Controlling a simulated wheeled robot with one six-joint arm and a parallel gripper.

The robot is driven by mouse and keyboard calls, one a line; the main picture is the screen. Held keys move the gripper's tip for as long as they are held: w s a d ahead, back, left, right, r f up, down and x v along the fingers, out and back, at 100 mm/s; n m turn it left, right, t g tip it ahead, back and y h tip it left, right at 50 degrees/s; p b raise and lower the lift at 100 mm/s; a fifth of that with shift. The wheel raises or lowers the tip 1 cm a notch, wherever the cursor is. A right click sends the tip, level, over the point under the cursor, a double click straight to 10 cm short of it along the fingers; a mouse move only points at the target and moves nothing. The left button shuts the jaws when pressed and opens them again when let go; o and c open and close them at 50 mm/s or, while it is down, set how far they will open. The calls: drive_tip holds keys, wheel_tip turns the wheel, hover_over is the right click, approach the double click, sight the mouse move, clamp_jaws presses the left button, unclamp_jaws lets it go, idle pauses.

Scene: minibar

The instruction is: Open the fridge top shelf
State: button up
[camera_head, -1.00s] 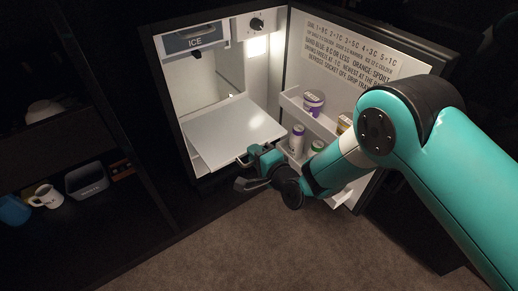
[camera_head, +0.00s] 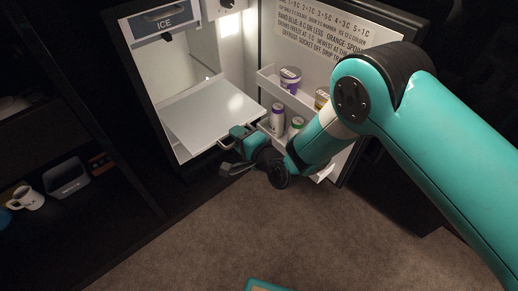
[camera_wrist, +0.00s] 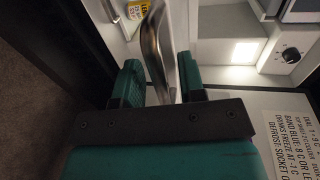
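The fridge stands open, and its top shelf (camera_head: 205,112) is a flat white panel reaching out through the doorway. A curved metal handle (camera_head: 226,143) is at the shelf's front edge. It also shows in the wrist view (camera_wrist: 154,45). My gripper (camera_head: 236,150) is at this handle. In the wrist view, my two green fingers (camera_wrist: 162,85) are spread, one on either side of the handle, with no clear grip on it. The handle's lower end is hidden behind the gripper body.
The open fridge door (camera_head: 335,50), on the right, has racks with a purple-lidded tub (camera_head: 290,80) and cans, close to my arm. An ICE compartment (camera_head: 163,20) is at upper left. A mug (camera_head: 28,198) and grey bin (camera_head: 66,178) sit in the dark cabinet.

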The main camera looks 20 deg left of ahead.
drive_tip(key=b+v, duration=1.6)
drive_tip(key=b, duration=0.1)
drive_tip(key=shift+d, duration=0.3)
drive_tip(key=shift+s+r, duration=0.1)
drive_tip(key=shift+s, duration=0.05)
